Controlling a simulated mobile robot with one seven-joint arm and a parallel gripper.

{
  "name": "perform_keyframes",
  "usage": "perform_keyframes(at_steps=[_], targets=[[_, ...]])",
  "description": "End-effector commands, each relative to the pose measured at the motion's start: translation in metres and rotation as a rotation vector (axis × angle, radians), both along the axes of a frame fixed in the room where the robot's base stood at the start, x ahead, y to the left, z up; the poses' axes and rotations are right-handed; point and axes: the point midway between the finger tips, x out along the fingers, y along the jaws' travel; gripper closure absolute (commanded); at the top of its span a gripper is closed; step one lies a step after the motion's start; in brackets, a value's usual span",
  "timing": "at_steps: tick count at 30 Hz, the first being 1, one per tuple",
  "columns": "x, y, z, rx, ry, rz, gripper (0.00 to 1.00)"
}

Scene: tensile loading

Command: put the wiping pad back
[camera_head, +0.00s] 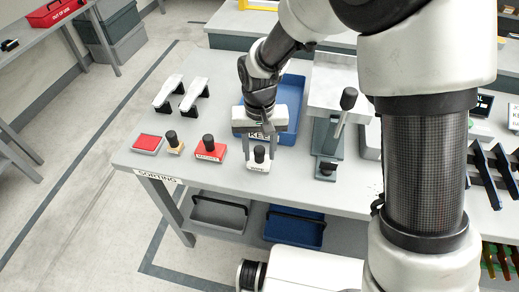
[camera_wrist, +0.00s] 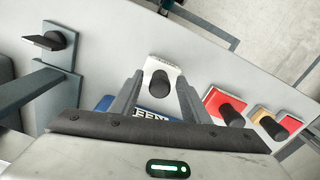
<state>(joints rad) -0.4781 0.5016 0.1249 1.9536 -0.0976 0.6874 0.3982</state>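No item is clearly marked as the wiping pad. A flat red pad in a grey frame (camera_head: 146,142) lies at the table's left front corner. To its right is a row of black-knobbed blocks: a tan one (camera_head: 175,145), a red one (camera_head: 209,149) and a white one (camera_head: 258,160). My gripper (camera_head: 258,133) is above the table, just behind the white block, by the front of the blue tray (camera_head: 292,112). In the wrist view my gripper (camera_wrist: 160,95) has its fingers apart, with the white block (camera_wrist: 165,68) beyond them and nothing visibly held.
Two white pieces with black supports (camera_head: 182,94) stand behind the row. A grey fixture with a lever (camera_head: 330,125) stands close on the right. Grey (camera_head: 220,212) and blue (camera_head: 295,228) bins sit below the table (camera_head: 150,165).

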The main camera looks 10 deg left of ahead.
Motion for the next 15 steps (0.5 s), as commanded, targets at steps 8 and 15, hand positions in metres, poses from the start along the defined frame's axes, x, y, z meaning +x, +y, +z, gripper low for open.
perform_keyframes(at_steps=[8,15], targets=[[0.001,0.0,0.01,0.001,-0.002,0.0,0.58],[0.001,0.0,0.059,0.003,-0.004,-0.002,0.58]])
